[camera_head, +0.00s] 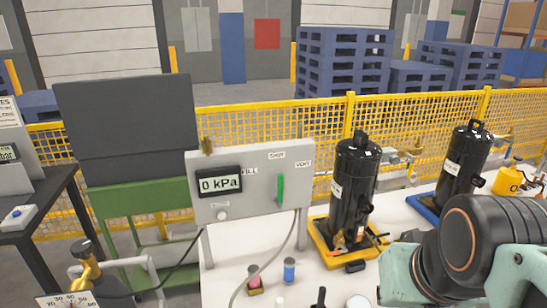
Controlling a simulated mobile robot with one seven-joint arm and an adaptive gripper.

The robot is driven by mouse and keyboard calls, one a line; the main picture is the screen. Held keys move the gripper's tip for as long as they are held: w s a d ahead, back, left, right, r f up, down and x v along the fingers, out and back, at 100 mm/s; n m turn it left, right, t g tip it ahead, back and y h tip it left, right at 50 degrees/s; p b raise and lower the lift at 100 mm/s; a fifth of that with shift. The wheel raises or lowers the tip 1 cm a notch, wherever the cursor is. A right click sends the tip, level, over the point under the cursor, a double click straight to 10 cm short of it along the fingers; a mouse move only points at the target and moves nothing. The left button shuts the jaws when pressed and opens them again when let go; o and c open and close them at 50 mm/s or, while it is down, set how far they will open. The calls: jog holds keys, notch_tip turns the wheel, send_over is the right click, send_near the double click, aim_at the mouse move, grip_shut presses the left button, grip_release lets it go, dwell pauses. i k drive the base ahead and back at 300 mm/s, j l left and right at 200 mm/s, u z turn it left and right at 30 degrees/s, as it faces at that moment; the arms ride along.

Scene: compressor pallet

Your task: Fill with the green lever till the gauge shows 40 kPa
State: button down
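The gauge (220,184) is a dark-framed display on the left of a light grey panel (250,205) and reads 0 kPa. The green lever (280,189) is on the right half of the same panel and stands upright, below the label SHUT. A label that seems to read FILL is to its left, partly hidden by the gauge frame, and VENT is to its right. My arm (505,240) shows at the lower right, well apart from the lever. My gripper's fingers are not in view.
A black compressor (355,185) stands on a yellow base (322,250) right of the panel; another black compressor (463,165) stands farther right. A hose (292,240) hangs before the panel. Small red and blue cylinders (289,270) stand on the white table below. Yellow fencing runs behind.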

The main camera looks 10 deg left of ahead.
aim_at(279, 199)
jog(key=j+u, duration=0.3)
jog(key=u, duration=0.2)
jog(key=i+j+u, duration=0.15)
jog(key=j+u, duration=0.15)
jog(key=u, duration=0.15)
jog(key=k+j+u, duration=0.25)
jog(key=j, duration=0.15)
jog(key=i+l, duration=0.25)
